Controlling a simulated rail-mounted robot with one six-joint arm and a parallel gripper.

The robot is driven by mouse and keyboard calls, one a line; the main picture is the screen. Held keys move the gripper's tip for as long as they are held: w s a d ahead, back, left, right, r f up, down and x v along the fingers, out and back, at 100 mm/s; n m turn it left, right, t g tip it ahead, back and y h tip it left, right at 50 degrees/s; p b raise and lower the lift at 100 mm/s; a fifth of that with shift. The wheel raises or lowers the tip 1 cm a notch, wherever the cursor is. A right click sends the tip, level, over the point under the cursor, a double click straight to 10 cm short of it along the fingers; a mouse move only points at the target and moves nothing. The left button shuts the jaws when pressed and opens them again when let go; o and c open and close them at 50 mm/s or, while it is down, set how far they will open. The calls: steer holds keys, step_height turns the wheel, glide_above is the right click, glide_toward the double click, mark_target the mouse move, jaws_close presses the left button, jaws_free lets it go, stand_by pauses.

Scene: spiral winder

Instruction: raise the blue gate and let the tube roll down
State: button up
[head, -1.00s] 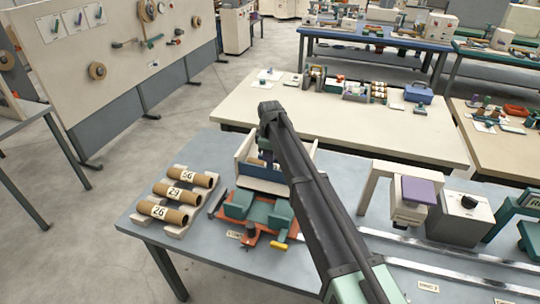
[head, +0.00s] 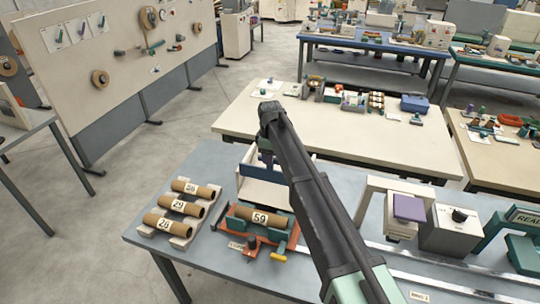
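A brown cardboard tube labelled 59 (head: 258,215) lies level across the teal cradle (head: 240,226) on the orange-red base. Behind it stands the white-walled ramp (head: 262,190). The blue gate (head: 240,166) is up at the ramp, its middle hidden by my arm. My gripper (head: 266,158) points down at the gate, mostly hidden behind my dark arm. I cannot tell whether its fingers are open or shut, or whether they touch the gate.
Several labelled tubes (head: 180,204) lie on a pale rack at the left of the grey-blue table (head: 350,277). A yellow-handled part (head: 278,256) sits in front of the cradle. A white device with a purple top (head: 409,208) and metal rails stand at right.

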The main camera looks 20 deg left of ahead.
step_height(320, 180, up, 11)
steer(key=p, duration=1)
steer(key=shift+f+p, duration=0.15)
steer(key=shift+p, duration=0.25)
